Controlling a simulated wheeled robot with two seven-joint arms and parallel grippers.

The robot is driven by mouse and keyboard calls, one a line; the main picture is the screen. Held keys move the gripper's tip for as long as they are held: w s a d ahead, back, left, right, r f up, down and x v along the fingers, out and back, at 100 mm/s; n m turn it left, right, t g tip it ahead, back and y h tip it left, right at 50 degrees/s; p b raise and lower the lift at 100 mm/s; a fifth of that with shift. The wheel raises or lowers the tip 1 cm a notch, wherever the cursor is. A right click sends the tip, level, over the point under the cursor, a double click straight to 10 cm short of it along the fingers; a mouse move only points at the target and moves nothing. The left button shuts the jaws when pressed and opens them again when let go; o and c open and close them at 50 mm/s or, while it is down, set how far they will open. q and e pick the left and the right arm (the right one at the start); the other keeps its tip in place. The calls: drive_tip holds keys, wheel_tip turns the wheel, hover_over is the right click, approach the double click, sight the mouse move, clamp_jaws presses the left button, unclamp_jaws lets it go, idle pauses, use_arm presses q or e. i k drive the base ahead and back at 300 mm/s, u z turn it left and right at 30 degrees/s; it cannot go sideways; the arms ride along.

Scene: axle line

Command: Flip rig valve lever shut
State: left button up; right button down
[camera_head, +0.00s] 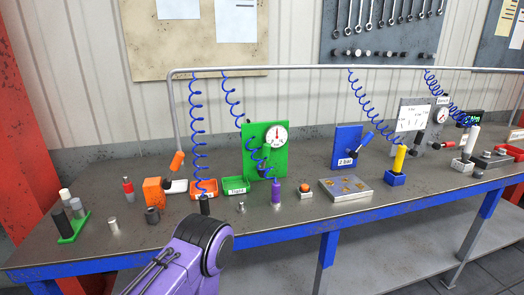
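A green panel (255,135) stands on the bench left of centre with a round white gauge (276,136) with a red needle. Dark fittings (263,167) sit below the gauge, partly behind a blue coiled hose; the lever's angle is too small to read. A blue panel (346,140) labelled "2 bar" stands farther right, with a dark tilted handle (367,138) at its edge. My purple arm (185,262) comes in at the bottom, left of centre. Its fingers cannot be made out. My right gripper is not in view.
Blue coiled hoses hang from a grey overhead rail (330,68). The front strip near the plate is clear.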

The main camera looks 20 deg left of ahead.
sight(266, 146)
drive_tip(key=u, duration=0.35)
drive_tip(key=i, duration=0.45)
drive_tip(key=u, duration=0.35)
